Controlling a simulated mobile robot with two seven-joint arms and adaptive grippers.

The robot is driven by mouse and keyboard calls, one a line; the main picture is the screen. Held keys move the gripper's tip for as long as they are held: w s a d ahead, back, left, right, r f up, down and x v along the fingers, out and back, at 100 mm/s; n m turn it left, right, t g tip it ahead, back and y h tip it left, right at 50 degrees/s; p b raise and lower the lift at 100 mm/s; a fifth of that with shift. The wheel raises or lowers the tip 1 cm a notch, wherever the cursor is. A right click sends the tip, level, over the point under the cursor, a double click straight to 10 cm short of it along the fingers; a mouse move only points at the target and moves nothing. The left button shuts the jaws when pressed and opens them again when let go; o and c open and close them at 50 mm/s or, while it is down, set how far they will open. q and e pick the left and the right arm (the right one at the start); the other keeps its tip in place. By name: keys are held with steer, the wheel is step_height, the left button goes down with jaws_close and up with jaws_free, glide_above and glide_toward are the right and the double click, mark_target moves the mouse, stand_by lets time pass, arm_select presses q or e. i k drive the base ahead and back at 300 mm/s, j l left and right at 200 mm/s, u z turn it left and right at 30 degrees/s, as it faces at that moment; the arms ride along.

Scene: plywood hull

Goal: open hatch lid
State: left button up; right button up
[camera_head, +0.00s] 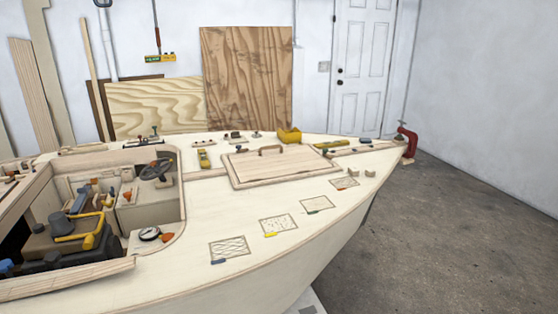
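The hatch lid (283,170) is a pale rectangular plywood panel on the foredeck. It lies flat and appears closed. A brown arched handle (259,149) stands along its far side. Neither of my grippers can be made out in this view, and nothing is seen touching the lid or its handle.
The open cockpit (150,215) at the left holds a steering wheel (157,169) and dark machinery. A yellow box (289,135) and small tools sit beyond the lid. Several patterned squares, including one (229,247), line the near deck. A red clamp (407,142) grips the bow.

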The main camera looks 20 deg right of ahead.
mark_target(251, 166)
steer(key=i+l, duration=0.1)
steer(key=l, duration=0.6)
steer(key=i+l, duration=0.15)
steer(key=l, duration=0.15)
steer(key=i+l, duration=0.15)
steer(key=l, duration=0.2)
steer(key=i+l, duration=0.15)
steer(key=l, duration=0.25)
steer(key=i+l, duration=0.15)
steer(key=l, duration=0.2)
steer(key=i+l, duration=0.15)
steer(key=l, duration=0.2)
steer(key=i+l, duration=0.15)
steer(key=l, duration=0.25)
steer(key=i+l, duration=0.15)
steer(key=l, duration=0.2)
steer(key=i+l+u, duration=0.1)
steer(key=l, duration=0.3)
steer(key=i, duration=0.05)
